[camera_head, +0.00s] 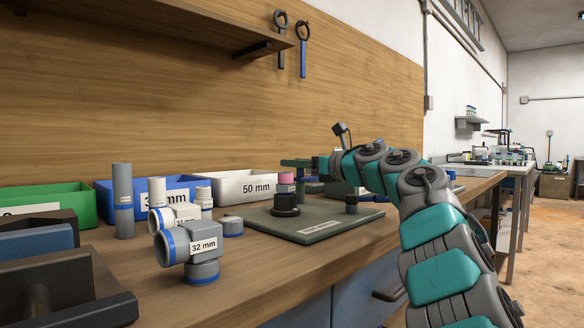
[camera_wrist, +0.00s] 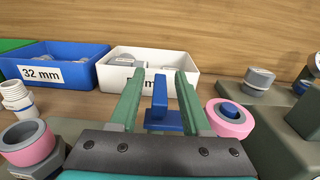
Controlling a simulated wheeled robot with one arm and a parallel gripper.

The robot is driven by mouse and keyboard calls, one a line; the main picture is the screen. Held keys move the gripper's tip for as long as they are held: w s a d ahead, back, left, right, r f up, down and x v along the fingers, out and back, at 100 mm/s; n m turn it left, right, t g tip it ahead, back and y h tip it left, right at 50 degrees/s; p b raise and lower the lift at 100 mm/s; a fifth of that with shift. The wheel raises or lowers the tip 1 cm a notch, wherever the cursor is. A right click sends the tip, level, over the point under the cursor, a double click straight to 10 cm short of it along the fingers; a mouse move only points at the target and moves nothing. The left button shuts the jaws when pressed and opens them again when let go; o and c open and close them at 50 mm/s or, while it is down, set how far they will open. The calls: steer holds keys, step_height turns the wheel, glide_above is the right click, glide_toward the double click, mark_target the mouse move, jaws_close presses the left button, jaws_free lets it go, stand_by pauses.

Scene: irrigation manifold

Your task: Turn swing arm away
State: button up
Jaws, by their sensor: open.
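My gripper (camera_head: 298,163) is above the back of a dark green base plate (camera_head: 322,228) on the bench. In the wrist view my gripper (camera_wrist: 160,76) is open, its two green fingers pointing forward. A blue upright tab (camera_wrist: 160,97) on a flat blue foot (camera_wrist: 163,125) shows between the fingers, with a gap on each side. It may be part of the swing arm, but I cannot tell for sure. A pink ring with a blue centre (camera_wrist: 230,117) is just right of the fingers. My arm hides part of the fixture in the head view.
A blue bin (camera_wrist: 62,72) marked 32 mm and a white bin (camera_wrist: 150,58) stand behind. Grey fittings, including one labelled 32 mm (camera_head: 204,246), stand left of the plate. A black knob (camera_head: 286,203) and a dark post (camera_head: 351,203) rise from the plate.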

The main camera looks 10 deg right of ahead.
steer(key=shift+b+v, duration=0.65)
steer(key=shift+v, duration=2.35)
steer(key=shift+r, duration=0.1)
